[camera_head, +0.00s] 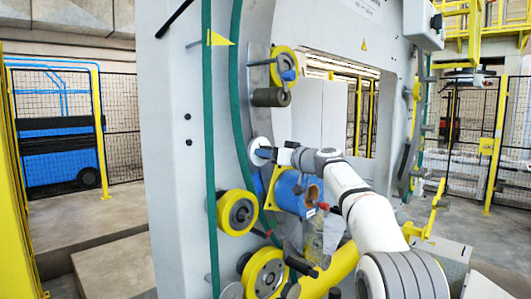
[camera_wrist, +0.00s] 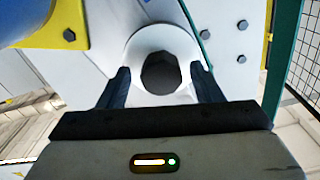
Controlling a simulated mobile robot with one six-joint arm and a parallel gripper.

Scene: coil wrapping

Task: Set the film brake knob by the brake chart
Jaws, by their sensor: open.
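The brake knob (camera_wrist: 160,74) is a dark, many-sided knob on a white round disc (camera_wrist: 160,40) in the wrist view. My gripper (camera_wrist: 161,82) is open, with one black finger to each side of the knob and a visible gap on both sides. In the head view the white disc (camera_head: 259,146) sits on the machine's ring, and my gripper (camera_head: 266,153) is right in front of it, hiding the knob. A blue roll with a brown core (camera_head: 292,191) hangs just below my gripper. No brake chart can be made out.
The grey ring machine (camera_head: 172,170) has yellow rollers (camera_head: 237,212) below the disc and another yellow roller (camera_head: 284,66) above it. A green band (camera_head: 240,90) runs along the ring. Mesh fences (camera_head: 120,110) stand behind. A yellow bracket (camera_wrist: 62,25) is at the wrist view's upper left.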

